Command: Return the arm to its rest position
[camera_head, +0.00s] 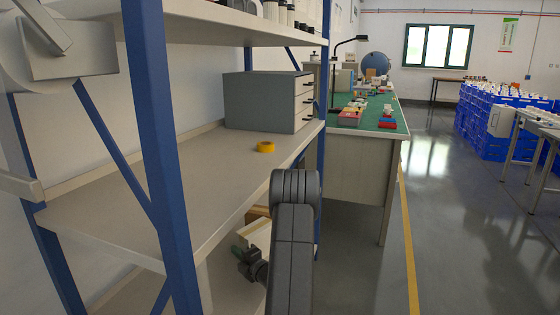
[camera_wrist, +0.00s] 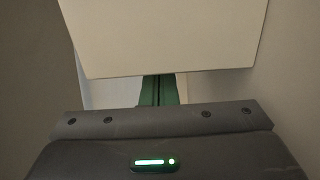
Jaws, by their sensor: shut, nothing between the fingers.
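My arm (camera_head: 292,245) is dark grey and bent, with its elbow rising in front of the blue-posted shelf rack. My gripper (camera_head: 238,250) is low at the rack, below the middle shelf board, and partly hidden by other parts of my arm. In the wrist view, its green fingers (camera_wrist: 158,92) are together with nothing between them. A pale flat panel (camera_wrist: 165,40) fills the upper middle of that view and covers the fingertips. I cannot tell whether the fingers touch it.
The middle shelf (camera_head: 130,195) carries a yellow tape roll (camera_head: 265,146) and a grey drawer cabinet (camera_head: 268,100). A pale box-like thing (camera_head: 258,232) sits beside my gripper. A green-topped bench (camera_head: 375,125) stands behind. The floor (camera_head: 450,230) to the right is clear.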

